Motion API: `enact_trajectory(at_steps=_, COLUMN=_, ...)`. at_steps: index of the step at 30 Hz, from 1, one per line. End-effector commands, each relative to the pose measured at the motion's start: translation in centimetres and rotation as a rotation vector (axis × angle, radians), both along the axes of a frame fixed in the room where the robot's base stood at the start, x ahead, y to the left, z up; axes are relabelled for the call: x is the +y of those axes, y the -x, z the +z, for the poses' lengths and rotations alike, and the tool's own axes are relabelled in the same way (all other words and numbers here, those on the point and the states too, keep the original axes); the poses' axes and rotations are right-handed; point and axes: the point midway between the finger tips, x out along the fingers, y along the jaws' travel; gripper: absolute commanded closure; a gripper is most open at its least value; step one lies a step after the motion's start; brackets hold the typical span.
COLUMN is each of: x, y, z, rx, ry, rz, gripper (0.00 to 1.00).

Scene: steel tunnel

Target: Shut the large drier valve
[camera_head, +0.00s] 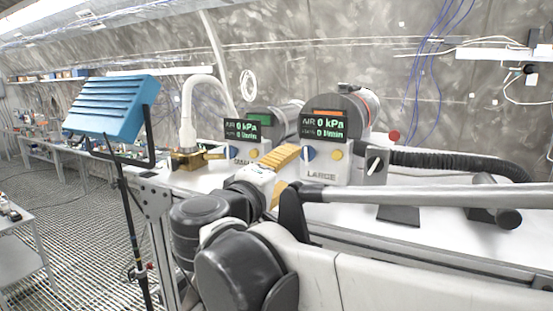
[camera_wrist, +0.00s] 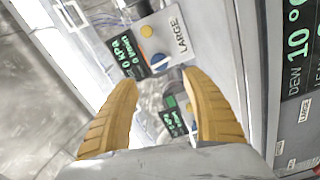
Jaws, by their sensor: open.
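The large drier (camera_head: 345,174) stands on the white bench, its front marked LARGE, with a green-lit display (camera_head: 329,129) reading 0 kPa. Its front carries a blue knob (camera_head: 309,153) at left and a yellow button (camera_head: 338,155). A black knob with a white bar (camera_head: 374,165) sits at its right side. My gripper (camera_head: 287,168), with ribbed yellow fingers, is open just left of the drier. In the wrist view my gripper (camera_wrist: 160,77) has its fingers apart, with the blue knob (camera_wrist: 159,61) just beyond the gap between the tips. They look empty; contact cannot be told.
A second, smaller drier (camera_head: 262,124) stands left of the large one, partly hidden by my arm. A brass fitting with a white hose (camera_head: 187,130) is further left. A black corrugated hose (camera_head: 455,165) runs right. A blue panel on a stand (camera_head: 117,106) is at left.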

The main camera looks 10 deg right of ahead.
Motion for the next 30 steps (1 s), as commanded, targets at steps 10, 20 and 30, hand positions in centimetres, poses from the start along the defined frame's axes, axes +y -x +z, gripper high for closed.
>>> enact_trajectory(at_steps=10, x=-0.7, y=-1.1, z=0.0, rx=0.672, ry=0.922, rz=-0.001, gripper=0.44)
enact_trajectory(at_steps=20, x=-1.1, y=-1.7, z=-0.1, rx=0.964, ry=1.325, rz=-0.002, gripper=0.44)
enact_trajectory(at_steps=30, x=-4.5, y=-6.2, z=0.0, rx=0.973, ry=1.333, rz=-0.005, gripper=0.44)
